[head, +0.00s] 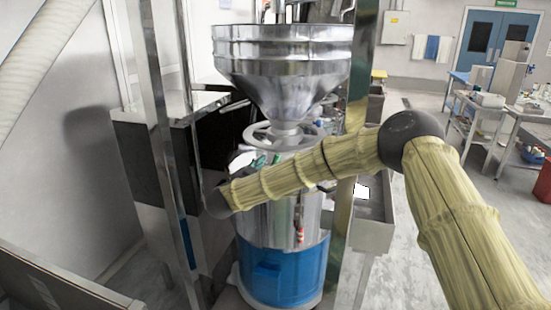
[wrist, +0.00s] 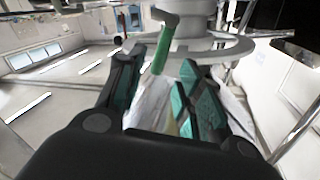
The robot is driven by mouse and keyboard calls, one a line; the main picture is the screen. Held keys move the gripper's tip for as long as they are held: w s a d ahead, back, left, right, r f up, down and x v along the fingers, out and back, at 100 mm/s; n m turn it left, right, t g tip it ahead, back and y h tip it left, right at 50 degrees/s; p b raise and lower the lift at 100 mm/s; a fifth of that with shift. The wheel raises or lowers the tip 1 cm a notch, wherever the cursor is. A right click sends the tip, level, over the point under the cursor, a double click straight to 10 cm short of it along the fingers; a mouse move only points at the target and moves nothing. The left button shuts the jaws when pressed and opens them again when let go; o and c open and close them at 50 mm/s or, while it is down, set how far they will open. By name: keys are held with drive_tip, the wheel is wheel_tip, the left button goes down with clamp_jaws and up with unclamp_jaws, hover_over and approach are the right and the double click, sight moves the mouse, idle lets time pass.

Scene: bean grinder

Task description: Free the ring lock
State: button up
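The bean grinder has a steel hopper (head: 285,75) above a pale spoked ring (head: 262,134) and a steel body. In the wrist view, the ring (wrist: 225,50) runs around the grinder's neck at the top. A green-handled lever (wrist: 162,42) hangs from the neck and reaches down between my fingers. My gripper (wrist: 160,66) is open, with a teal-padded finger on each side of the lever's lower end. I see gaps beside the lever, and cannot tell whether either finger touches it. In the head view, my forearm crosses the grinder's front and partly hides its body.
Steel posts (head: 357,90) stand close on both sides of the grinder. A dark-sided cabinet (head: 145,165) is at the left. The grinder's blue lower part (head: 280,270) stands near the floor. A cart (head: 475,115) is at the right, with open floor before it.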

sight(274, 160)
drive_tip(key=p+x, duration=0.2)
drive_tip(key=x, duration=0.4)
drive_tip(key=shift+w+d, duration=0.25)
drive_tip(key=shift+w, duration=0.05)
clamp_jaws()
